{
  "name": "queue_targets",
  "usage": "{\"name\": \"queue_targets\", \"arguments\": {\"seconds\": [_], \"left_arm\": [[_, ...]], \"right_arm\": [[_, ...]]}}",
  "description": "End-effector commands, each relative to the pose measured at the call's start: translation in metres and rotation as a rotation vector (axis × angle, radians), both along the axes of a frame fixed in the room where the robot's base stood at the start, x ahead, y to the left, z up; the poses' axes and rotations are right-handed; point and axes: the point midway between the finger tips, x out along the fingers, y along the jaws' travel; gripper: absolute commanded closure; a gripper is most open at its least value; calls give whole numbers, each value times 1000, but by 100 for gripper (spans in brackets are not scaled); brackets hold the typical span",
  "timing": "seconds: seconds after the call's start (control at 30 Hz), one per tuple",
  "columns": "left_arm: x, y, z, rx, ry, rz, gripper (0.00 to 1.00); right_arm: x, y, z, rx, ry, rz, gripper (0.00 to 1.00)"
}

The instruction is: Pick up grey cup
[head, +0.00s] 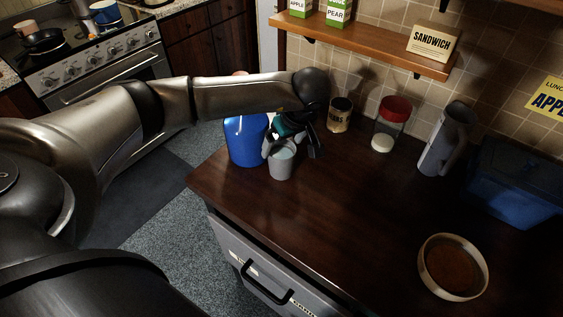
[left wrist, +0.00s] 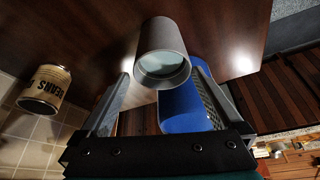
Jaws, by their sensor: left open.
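The grey cup (head: 281,165) stands upright on the dark wooden counter (head: 330,215), near its left edge and in front of a blue canister (head: 244,140). My left gripper (head: 291,146) is at the cup's top, with its fingers spread. In the left wrist view the cup (left wrist: 163,45) shows its open rim, roughly centred just beyond the tips of my open left gripper (left wrist: 162,76). I cannot tell whether a finger touches it. The cup's back side is partly hidden by the gripper in the head view. My right gripper is not in view.
The blue canister (left wrist: 185,108) is close behind the cup, beside one finger. A beans can (head: 339,114), a red-lidded jar (head: 390,125), a tall grey pitcher (head: 447,140) and a blue bin (head: 515,185) stand along the wall. A round dish (head: 424,270) lies at front right; mid-counter is clear.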

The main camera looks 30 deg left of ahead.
Motion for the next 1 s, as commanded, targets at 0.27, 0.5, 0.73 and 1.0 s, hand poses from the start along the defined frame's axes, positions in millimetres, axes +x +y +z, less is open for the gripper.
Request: {"name": "queue_targets", "arguments": {"seconds": [0.27,0.5,0.73,1.0], "left_arm": [[-1,9,-34,0,3,1,0],[3,15,-51,0,0,-1,0],[3,15,-51,0,0,-1,3],[3,15,-51,-1,0,0,34]], "right_arm": [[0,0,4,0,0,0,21],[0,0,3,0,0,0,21],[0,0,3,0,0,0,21],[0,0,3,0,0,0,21]]}}
